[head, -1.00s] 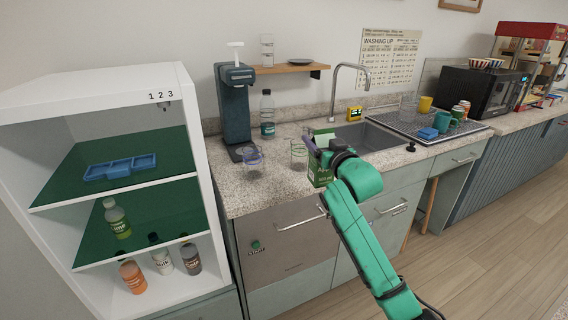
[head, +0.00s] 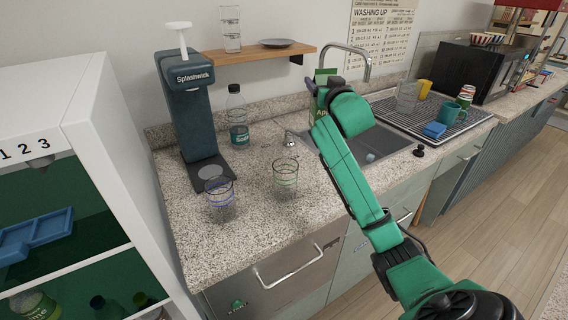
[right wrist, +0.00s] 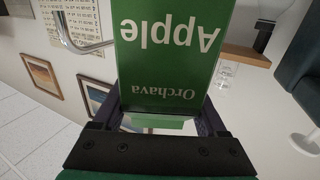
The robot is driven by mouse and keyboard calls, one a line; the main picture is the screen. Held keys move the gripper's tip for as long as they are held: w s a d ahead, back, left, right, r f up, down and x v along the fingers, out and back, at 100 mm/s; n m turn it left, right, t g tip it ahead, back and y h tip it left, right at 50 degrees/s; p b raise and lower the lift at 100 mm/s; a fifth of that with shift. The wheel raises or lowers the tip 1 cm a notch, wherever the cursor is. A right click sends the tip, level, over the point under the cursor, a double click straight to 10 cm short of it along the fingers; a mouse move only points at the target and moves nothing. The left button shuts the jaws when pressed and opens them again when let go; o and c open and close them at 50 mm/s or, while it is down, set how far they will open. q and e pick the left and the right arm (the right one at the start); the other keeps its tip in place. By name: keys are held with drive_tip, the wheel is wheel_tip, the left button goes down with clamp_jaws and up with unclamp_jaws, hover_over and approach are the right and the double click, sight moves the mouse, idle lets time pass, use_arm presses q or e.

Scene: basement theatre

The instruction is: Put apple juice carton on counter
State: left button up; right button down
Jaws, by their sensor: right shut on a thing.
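The green apple juice carton (head: 318,112) is held up above the counter, in front of the sink, mostly hidden behind my right arm in the head view. In the right wrist view the carton (right wrist: 170,60) fills the upper middle, with "Apple" and "Orchava" showing upside down. My right gripper (head: 322,92) is shut on the carton, with dark fingers at both its sides in the wrist view. The speckled counter (head: 250,233) is below and left of it. My left gripper is not in view.
The sink (head: 375,142) and drying rack (head: 425,122) lie to the right. The counter's front left is clear.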

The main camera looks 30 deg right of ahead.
sight(322, 112)
drive_tip(key=f, duration=0.1)
drive_tip(key=s+f, duration=0.1)
drive_tip(key=f, duration=0.3)
drive_tip(key=shift+s+a, duration=0.35)
drive_tip(key=shift+s, duration=0.05)
wheel_tip(322, 112, down, 3)
drive_tip(key=shift+w, duration=0.1)
wheel_tip(322, 112, down, 9)
drive_tip(key=shift+w+d+b, duration=0.2)
drive_tip(key=shift+w+b, duration=0.1)
unclamp_jaws()
drive_tip(key=shift+f, duration=0.15)
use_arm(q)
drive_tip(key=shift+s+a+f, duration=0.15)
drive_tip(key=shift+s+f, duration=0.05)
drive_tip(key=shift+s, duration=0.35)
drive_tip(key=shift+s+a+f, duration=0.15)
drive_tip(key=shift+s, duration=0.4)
use_arm(e)
drive_tip(key=shift+s, duration=0.1)
